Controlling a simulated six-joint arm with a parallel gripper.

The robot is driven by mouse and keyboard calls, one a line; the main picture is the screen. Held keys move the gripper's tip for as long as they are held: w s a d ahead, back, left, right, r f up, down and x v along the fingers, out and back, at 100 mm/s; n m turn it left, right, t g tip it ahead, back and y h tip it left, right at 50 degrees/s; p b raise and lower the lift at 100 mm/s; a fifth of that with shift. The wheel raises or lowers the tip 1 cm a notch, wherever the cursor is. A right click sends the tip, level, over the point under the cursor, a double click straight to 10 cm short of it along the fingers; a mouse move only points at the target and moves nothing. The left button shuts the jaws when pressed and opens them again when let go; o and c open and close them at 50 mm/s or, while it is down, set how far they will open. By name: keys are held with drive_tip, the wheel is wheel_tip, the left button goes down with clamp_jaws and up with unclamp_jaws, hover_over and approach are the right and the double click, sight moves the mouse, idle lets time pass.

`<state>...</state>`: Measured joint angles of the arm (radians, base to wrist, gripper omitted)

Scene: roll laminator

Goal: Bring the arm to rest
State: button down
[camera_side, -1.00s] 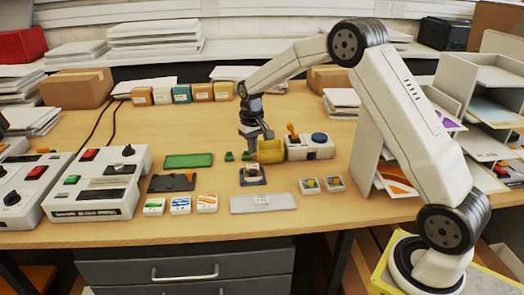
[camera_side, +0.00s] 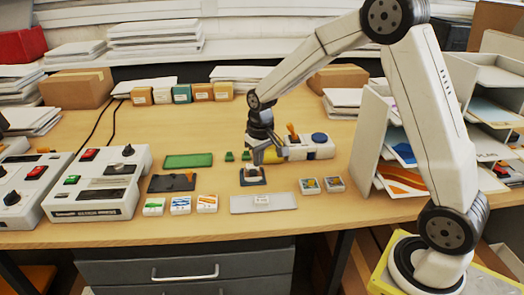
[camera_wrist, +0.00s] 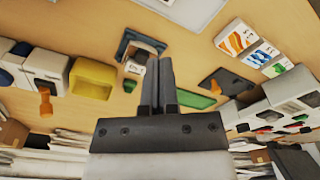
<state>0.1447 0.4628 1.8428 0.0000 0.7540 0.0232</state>
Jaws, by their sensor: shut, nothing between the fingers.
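My gripper (camera_side: 270,157) is at the end of the bent arm, above the middle of the table. It is shut and empty. In the side view the holder (camera_side: 252,176) lies just below and left of the fingertips. I cannot tell the exact gap between them.
Laminators (camera_side: 98,187) stand at left. A grey plate (camera_side: 263,202) and small cards (camera_side: 180,205) lie in front. White shelves (camera_side: 385,150) stand right.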

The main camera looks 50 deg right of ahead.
drive_tip(key=s+a+n, duration=0.1)
drive_tip(key=s+a, duration=0.2)
drive_tip(key=s, duration=0.5)
drive_tip(key=s+a+f+n+t, duration=0.1)
drive_tip(key=s+a, duration=0.2)
drive_tip(key=s, duration=0.6)
drive_tip(key=shift+a+t, duration=0.3)
drive_tip(key=shift+f, duration=0.1)
idle(1.5)
